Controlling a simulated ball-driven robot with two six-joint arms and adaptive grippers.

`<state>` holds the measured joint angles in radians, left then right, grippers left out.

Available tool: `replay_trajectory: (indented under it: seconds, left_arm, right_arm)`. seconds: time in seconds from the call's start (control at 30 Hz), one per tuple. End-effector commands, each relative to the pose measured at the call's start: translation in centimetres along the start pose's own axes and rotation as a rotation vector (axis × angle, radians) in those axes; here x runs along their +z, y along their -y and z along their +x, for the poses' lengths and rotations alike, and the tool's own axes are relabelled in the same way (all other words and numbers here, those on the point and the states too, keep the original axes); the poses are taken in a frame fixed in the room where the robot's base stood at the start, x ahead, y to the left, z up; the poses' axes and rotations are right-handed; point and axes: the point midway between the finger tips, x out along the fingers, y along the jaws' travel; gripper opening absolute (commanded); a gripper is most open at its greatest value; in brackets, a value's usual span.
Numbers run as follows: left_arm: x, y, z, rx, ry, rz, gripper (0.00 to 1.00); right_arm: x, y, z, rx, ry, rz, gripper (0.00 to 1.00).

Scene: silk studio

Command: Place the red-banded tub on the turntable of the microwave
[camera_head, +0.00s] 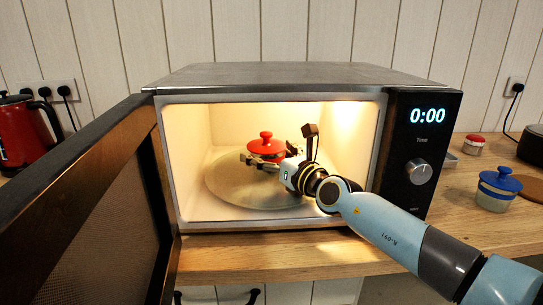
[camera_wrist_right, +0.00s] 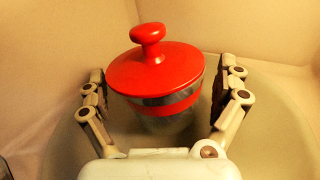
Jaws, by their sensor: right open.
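The red-banded tub (camera_head: 266,146) has a red lid with a knob and is inside the lit microwave (camera_head: 290,75). It stands upright over the turntable (camera_head: 225,187), a round pale plate; its base is largely hidden in the head view. In the right wrist view the tub (camera_wrist_right: 156,75) shows a clear body with a red band, between the spread fingers of my right gripper (camera_wrist_right: 163,95). My right gripper (camera_head: 268,160) is open around the tub, with gaps visible on both sides. My left gripper is not in view.
The microwave door (camera_head: 110,205) stands open at the left. A blue-lidded jar (camera_head: 497,190) and a small red-topped jar (camera_head: 474,144) stand on the wooden counter (camera_head: 455,205) at the right. A red kettle (camera_head: 22,130) stands at the far left.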

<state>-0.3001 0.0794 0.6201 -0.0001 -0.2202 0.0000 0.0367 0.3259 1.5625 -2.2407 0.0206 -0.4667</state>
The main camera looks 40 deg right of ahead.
Motion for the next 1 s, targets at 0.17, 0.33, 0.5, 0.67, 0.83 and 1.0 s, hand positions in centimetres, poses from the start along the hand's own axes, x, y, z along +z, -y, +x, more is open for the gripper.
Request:
replay_trajectory:
  seconds: [0.17,0.33,0.5,0.67,0.83,1.0]
  left_arm:
    - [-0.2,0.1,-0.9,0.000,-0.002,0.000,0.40]
    - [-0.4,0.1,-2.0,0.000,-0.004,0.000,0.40]
    - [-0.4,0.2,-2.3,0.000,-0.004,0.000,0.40]
    - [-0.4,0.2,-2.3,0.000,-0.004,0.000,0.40]
    - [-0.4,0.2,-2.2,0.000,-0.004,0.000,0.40]
    - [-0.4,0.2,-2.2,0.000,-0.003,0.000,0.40]
  right_arm:
    - [0.3,0.0,-1.3,0.000,-0.004,-0.001,1.00]
    - [0.4,-0.1,-5.0,0.001,-0.004,-0.002,1.00]
    - [0.2,0.0,-8.8,0.001,-0.004,-0.001,1.00]
    - [0.2,0.0,-11.1,0.001,-0.002,-0.001,1.00]
    - [0.2,0.0,-12.0,0.000,-0.001,0.000,1.00]
    - [0.3,0.0,-12.0,0.000,0.000,0.000,1.00]
